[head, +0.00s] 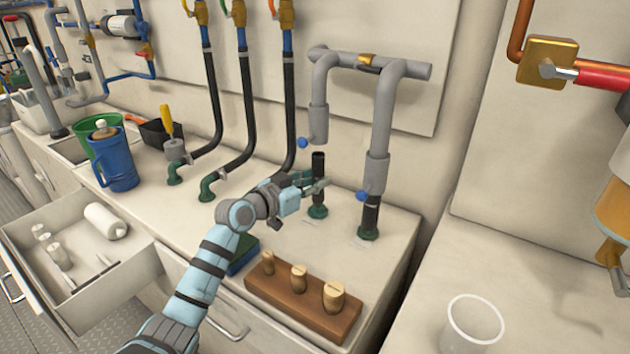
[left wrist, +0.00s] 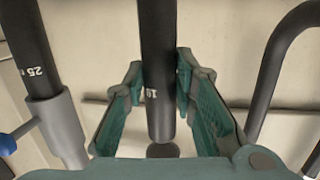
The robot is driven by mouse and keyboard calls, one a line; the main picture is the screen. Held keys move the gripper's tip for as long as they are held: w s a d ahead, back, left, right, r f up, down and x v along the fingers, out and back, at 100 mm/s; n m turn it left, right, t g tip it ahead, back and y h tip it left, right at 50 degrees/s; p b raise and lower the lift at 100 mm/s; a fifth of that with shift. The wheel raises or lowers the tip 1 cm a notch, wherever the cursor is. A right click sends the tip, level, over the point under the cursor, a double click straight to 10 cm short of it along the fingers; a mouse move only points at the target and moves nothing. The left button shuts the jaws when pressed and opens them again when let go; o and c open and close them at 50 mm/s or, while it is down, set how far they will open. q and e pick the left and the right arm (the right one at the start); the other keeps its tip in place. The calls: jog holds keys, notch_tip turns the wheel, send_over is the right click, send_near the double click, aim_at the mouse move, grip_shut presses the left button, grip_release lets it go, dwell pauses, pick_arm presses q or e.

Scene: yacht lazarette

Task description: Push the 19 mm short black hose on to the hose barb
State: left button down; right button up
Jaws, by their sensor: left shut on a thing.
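The short black hose (head: 318,163) stands upright above a green fitting (head: 318,211) on the counter. Its upper end is below a grey pipe (head: 319,118) with a blue handle, with a gap between them. My left gripper (head: 317,186) is shut around the hose's middle. In the left wrist view the hose (left wrist: 158,60) runs between the two green fingers, its white size mark partly hidden. Its free end shows beside a dark round face (left wrist: 162,151). The join at the green fitting is too small to tell. My right gripper is not in view.
Another black hose (head: 371,215) marked 25 (left wrist: 28,45) joins a grey pipe and green fitting close to the right. A wooden block with plugs (head: 300,300) lies in front. A blue jug (head: 115,160) and an open drawer (head: 140,285) are at left.

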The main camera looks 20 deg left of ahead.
aim_at(314, 157)
pick_arm(q)
jog(key=shift+f+b, duration=0.7)
jog(key=shift+f, duration=0.25)
jog(key=c, duration=1.2)
grip_release()
jog(key=shift+c, duration=0.2)
jog(key=shift+r, duration=0.1)
notch_tip(314, 157, up, 10)
jog(key=shift+f, duration=0.1)
